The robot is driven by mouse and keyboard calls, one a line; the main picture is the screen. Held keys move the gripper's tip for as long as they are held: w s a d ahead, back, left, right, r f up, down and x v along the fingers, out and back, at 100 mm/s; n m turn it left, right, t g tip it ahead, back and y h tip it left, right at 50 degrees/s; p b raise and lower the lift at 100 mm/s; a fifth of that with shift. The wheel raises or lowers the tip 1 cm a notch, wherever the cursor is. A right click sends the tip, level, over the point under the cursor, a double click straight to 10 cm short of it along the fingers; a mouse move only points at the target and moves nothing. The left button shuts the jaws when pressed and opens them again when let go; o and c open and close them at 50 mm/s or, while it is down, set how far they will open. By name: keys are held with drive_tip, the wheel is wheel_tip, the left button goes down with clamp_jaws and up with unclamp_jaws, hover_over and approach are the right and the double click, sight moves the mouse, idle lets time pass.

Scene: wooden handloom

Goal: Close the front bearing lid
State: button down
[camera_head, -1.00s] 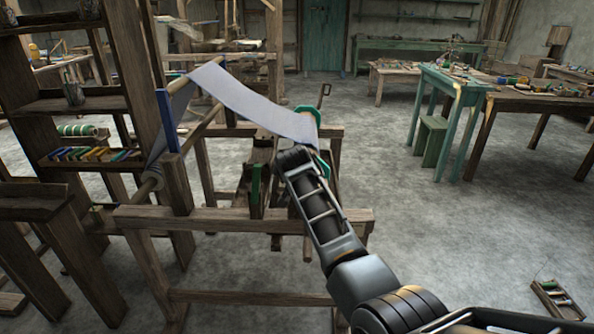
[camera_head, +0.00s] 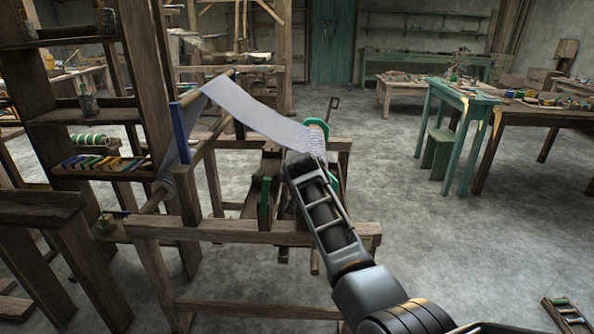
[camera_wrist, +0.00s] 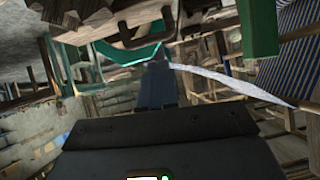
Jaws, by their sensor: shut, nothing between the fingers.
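The wooden handloom (camera_head: 275,235) stands in front of me, with a pale cloth (camera_head: 258,118) stretched from the upper left to the roller end on the right. Green parts show at that end (camera_head: 318,126) and lower on the frame (camera_head: 265,203). I cannot tell which piece is the front bearing lid, or how far it is closed. My arm reaches in from the lower right and hides part of the loom. My gripper is hidden or too small in the head view. In the wrist view its grey-blue fingers (camera_wrist: 156,84) are shut and empty, near a teal curved part (camera_wrist: 130,52).
A dark wooden shelf (camera_head: 95,110) stands close on the loom's left. A green table (camera_head: 460,92) and a wooden worktable stand at the right. A small tool tray (camera_head: 565,315) lies on the floor at lower right. The floor right of the loom is mostly clear.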

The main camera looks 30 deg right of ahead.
drive_tip(key=w+r+v, duration=0.1)
drive_tip(key=v, duration=1)
drive_tip(key=s+a+f+n+t+y, duration=0.1)
drive_tip(key=s+a+f+n, duration=0.1)
drive_tip(key=s+f, duration=0.55)
drive_tip(key=s+a+f+n+t+y, duration=0.1)
drive_tip(key=s+f, duration=0.4)
drive_tip(key=s, duration=0.6)
drive_tip(key=s+a+f+n+t+y, duration=0.1)
drive_tip(key=s+a+f+n, duration=0.1)
drive_tip(key=s+f, duration=0.6)
drive_tip(key=s+a+r+n+y, duration=0.1)
drive_tip(key=s+a+r, duration=0.15)
drive_tip(key=s, duration=0.85)
drive_tip(key=s+a+r+y, duration=0.1)
drive_tip(key=s+r, duration=0.2)
drive_tip(key=s, duration=0.7)
drive_tip(key=s+a+r+t, duration=0.1)
drive_tip(key=s+r, duration=0.9)
drive_tip(key=s, duration=0.2)
drive_tip(key=shift+a+r+n+t, duration=0.2)
drive_tip(key=shift+a+n+t, duration=0.1)
drive_tip(key=shift+a+t, duration=0.1)
drive_tip(key=shift+d, duration=0.1)
